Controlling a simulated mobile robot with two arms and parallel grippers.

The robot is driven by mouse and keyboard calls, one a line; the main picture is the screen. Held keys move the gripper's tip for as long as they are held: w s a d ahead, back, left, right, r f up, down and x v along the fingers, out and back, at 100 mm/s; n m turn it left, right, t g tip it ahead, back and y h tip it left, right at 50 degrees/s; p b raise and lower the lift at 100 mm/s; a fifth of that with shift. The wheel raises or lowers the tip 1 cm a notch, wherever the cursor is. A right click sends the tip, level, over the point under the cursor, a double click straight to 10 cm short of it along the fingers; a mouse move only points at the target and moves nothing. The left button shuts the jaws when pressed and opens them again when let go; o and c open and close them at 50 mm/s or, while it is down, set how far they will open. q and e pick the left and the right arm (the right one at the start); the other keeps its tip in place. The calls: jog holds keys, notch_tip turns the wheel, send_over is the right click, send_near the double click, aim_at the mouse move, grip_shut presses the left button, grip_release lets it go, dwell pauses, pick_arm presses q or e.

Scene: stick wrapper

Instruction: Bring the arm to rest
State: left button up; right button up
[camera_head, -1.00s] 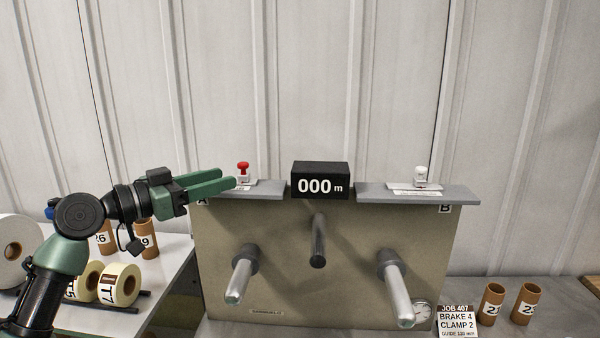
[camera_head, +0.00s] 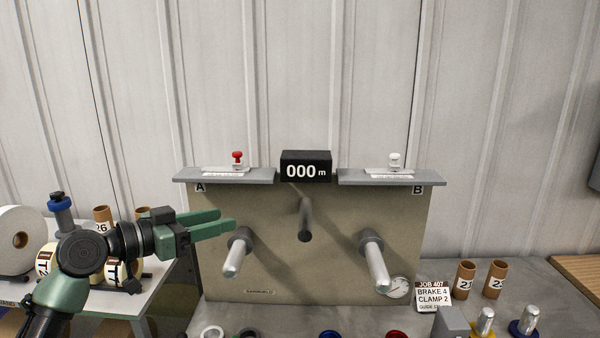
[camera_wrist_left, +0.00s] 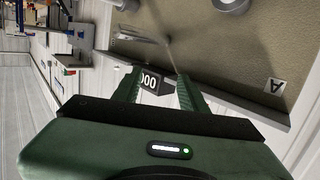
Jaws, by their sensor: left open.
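My left gripper (camera_head: 222,224) is in front of the left part of the beige machine panel (camera_head: 330,275), below shelf A, with its green fingers pointing right. It is open and empty. In the left wrist view its two fingers (camera_wrist_left: 157,92) stand apart, with the black counter box (camera_wrist_left: 150,82) seen between them. My left arm comes in from the lower left. My right gripper is not in view.
The panel carries several metal spindles (camera_head: 376,268). A red knob (camera_head: 237,158) stands on shelf A, a white knob (camera_head: 394,160) on shelf B. The counter (camera_head: 306,167) reads 000 m. Rolls and cardboard cores (camera_head: 103,216) stand on the left table. A job card (camera_head: 433,296) stands right.

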pick_arm(q)
jog(key=s+d+f+n+g+y, duration=0.15)
jog(key=s+f, duration=0.35)
jog(key=f, duration=0.5)
jog(key=s+d+f+g+y, duration=0.1)
jog(key=s+f+y, duration=0.1)
jog(key=s+f, duration=0.55)
jog(key=s+d+f+n+g+y, duration=0.15)
jog(key=s+f, duration=0.25)
jog(key=f, duration=0.7)
jog(key=s+a+f+n+g+y, duration=0.1)
jog(key=s+a+f+y, duration=0.15)
jog(key=s, duration=0.45)
jog(key=s+a+f+n+g+y, duration=0.1)
jog(key=s+a+f+n+y, duration=0.1)
jog(key=s+f, duration=0.35)
jog(key=s+a+f+n+g+y, duration=0.1)
jog(key=s+a+f+g+y, duration=0.15)
jog(key=s, duration=0.65)
notch_tip(320, 180, down, 28)
jog(key=s, duration=0.3)
jog(key=s+a+f+g, duration=0.1)
jog(key=s+f, duration=0.6)
jog(key=s+a+f+b, duration=0.1)
jog(key=s+a+f, duration=0.1)
jog(key=s+f, duration=0.5)
jog(key=shift+s+a+f+g, duration=0.25)
jog(key=shift+s+a+g, duration=0.1)
jog(key=shift+s, duration=0.4)
